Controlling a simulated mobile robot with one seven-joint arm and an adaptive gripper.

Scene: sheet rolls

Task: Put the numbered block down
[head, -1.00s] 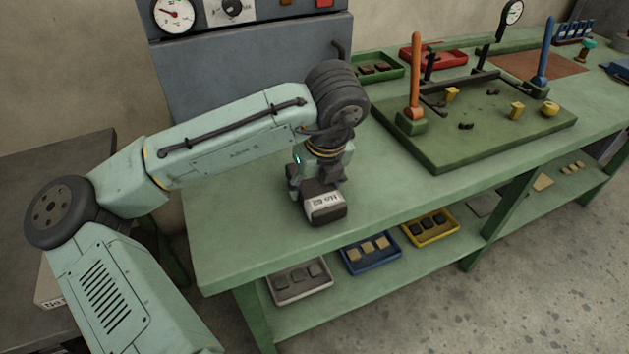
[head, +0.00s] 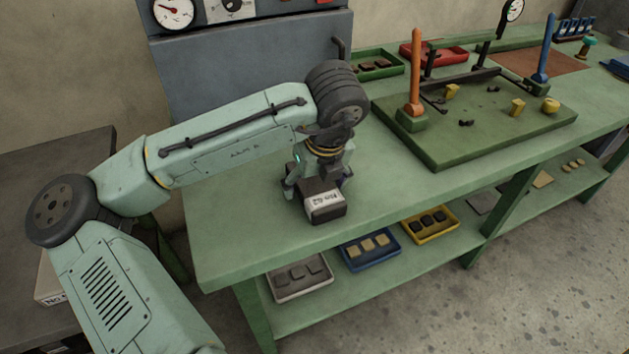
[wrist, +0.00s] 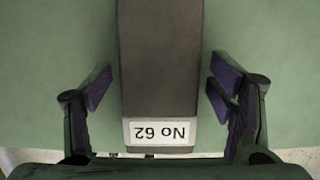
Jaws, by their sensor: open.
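The numbered block (head: 325,203) is dark grey with a white label reading "No 62". It rests on the green bench top (head: 240,235) near its front edge. In the wrist view the block (wrist: 160,70) lies between the fingers, with a gap on each side. My gripper (head: 320,185) is directly over the block and open, its fingers astride it. In the wrist view my gripper (wrist: 160,95) has both purple-padded fingers clear of the block. The block's far end runs out of the wrist view.
A green board (head: 440,150) with orange and blue posts stands to the right. Green (head: 380,72) and red (head: 425,58) trays lie behind. A grey cabinet with gauges (head: 250,70) is at the back. Trays with small pieces sit on the lower shelf. Bench top left of the block is clear.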

